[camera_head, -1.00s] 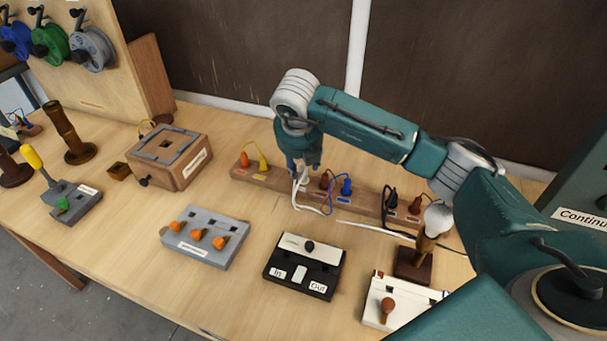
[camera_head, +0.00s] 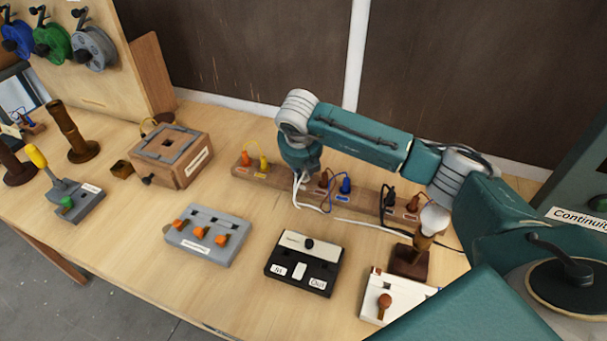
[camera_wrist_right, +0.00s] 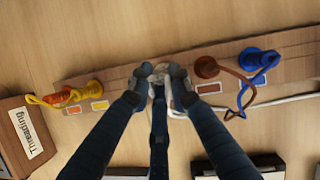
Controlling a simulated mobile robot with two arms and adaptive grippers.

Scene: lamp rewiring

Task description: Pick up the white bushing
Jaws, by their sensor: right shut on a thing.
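My right gripper (camera_head: 301,170) is down at the brown wooden strip (camera_head: 352,196), between the yellow bushing and the dark red one. The right wrist view shows its fingers (camera_wrist_right: 160,82) closed together over the strip. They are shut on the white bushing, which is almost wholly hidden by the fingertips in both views. A white cord (camera_head: 297,190) comes out from beneath the gripper, and it also shows to the right of the fingers in the right wrist view (camera_wrist_right: 285,99). My left gripper is out of view.
On the strip, orange (camera_head: 244,159) and yellow (camera_head: 263,163) bushings stand left of the gripper; dark red (camera_head: 324,179) and blue (camera_head: 346,186) ones stand right. A wooden threading box (camera_head: 172,157), a grey switch panel (camera_head: 207,234) and a lamp (camera_head: 411,255) stand nearby.

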